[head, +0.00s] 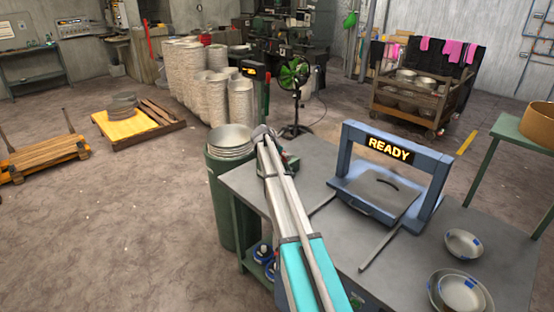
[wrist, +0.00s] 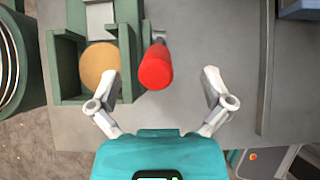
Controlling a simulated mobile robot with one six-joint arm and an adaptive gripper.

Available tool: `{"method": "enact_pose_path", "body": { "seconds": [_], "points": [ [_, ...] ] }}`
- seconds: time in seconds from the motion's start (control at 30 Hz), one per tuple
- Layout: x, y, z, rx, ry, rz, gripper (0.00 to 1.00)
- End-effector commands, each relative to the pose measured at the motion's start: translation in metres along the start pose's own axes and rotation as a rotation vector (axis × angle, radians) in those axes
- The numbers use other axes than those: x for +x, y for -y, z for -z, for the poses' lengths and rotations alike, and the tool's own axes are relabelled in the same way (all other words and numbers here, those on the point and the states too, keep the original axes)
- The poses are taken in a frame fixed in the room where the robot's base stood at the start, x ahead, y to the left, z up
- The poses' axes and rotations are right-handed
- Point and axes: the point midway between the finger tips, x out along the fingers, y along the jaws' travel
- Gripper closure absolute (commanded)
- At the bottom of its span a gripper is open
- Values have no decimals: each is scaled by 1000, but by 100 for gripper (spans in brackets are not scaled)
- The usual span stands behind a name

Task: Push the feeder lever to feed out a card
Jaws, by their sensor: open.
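In the wrist view, the feeder (wrist: 68,70) is a green open box fixed to the grey table. A round tan card (wrist: 100,66) lies in it. The feeder lever has a red rounded handle (wrist: 155,68) just right of the box. My gripper (wrist: 161,76) is open and empty. Its fingers stand on either side of the handle's near end in the picture, with gaps; I cannot tell the height difference. In the head view, my gripper (head: 263,132) is over the table's far left corner, and my arm hides most of the feeder (head: 289,162) and the lever.
A green barrel (head: 226,190) with stacked bowls (head: 230,140) stands against the table's left side. A blue frame (head: 345,150) with a READY sign (head: 389,149) stands on the table (head: 410,262). Metal bowls (head: 464,244) sit at the right. The table's middle is mostly clear.

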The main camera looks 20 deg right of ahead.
Motion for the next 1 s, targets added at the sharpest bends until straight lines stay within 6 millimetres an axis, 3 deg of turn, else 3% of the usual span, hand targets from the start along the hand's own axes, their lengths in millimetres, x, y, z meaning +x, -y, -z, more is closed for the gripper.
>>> {"method": "enact_pose_path", "body": {
  "seconds": [0.2,0.67,1.0],
  "points": [
    [16,0,0,1,0,0,0],
    [19,1,-1,1,0,1,2],
    [19,1,-1,1,0,1,65]
  ]
}}
